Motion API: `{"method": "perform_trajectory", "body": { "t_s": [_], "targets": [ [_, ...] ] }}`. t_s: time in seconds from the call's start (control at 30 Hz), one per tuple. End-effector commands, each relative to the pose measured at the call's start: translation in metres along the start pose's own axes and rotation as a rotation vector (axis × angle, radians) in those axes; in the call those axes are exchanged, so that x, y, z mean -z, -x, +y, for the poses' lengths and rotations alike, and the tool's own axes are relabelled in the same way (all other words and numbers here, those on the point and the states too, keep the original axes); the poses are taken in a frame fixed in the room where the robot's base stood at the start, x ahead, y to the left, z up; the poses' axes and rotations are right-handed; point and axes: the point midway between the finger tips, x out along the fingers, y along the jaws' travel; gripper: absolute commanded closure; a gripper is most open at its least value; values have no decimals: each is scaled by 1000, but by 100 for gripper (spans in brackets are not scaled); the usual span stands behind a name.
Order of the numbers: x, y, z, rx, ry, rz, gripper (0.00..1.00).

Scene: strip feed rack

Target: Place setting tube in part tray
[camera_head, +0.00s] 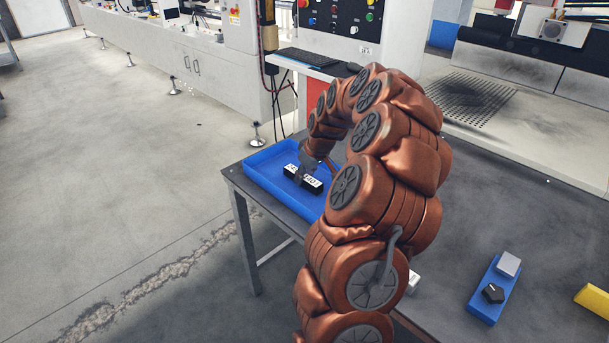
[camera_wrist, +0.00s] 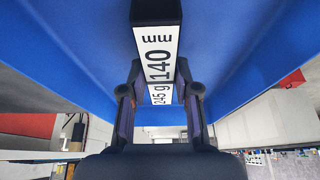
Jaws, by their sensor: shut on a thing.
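The setting tube (camera_head: 313,185) is a black bar with a white label. In the wrist view the tube (camera_wrist: 157,12) reads 140 mm and 245 g. My gripper (camera_head: 304,173) is shut on it from above, and in the wrist view a finger of my gripper (camera_wrist: 160,88) lies along each side. The part tray (camera_head: 260,170) is a shallow blue tray on the dark table's left corner. The tube is within the tray's outline; I cannot tell whether it touches the floor. My arm hides the tray's right part.
A smaller blue holder (camera_head: 484,306) at the right carries a grey block (camera_head: 508,264) and a black knob-like piece (camera_head: 492,293). A yellow object (camera_head: 594,300) lies at the right edge. The dark table (camera_head: 450,225) is mostly bare between. A machine with a keyboard (camera_head: 305,57) stands behind.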

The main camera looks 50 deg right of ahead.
Motion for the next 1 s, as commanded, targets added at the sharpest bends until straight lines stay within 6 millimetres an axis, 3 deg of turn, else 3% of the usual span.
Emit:
{"method": "perform_trajectory", "body": {
  "t_s": [0.03,0.07,0.3,0.7,1.0],
  "targets": [
    [-1,-2,0,0,0,0,100],
    [-1,-2,0,0,0,0,68],
    [0,-1,0,0,0,0,44],
    [1,4,0,-1,0,1,44],
    [2,53,1,-3,1,4,44]
  ]
}}
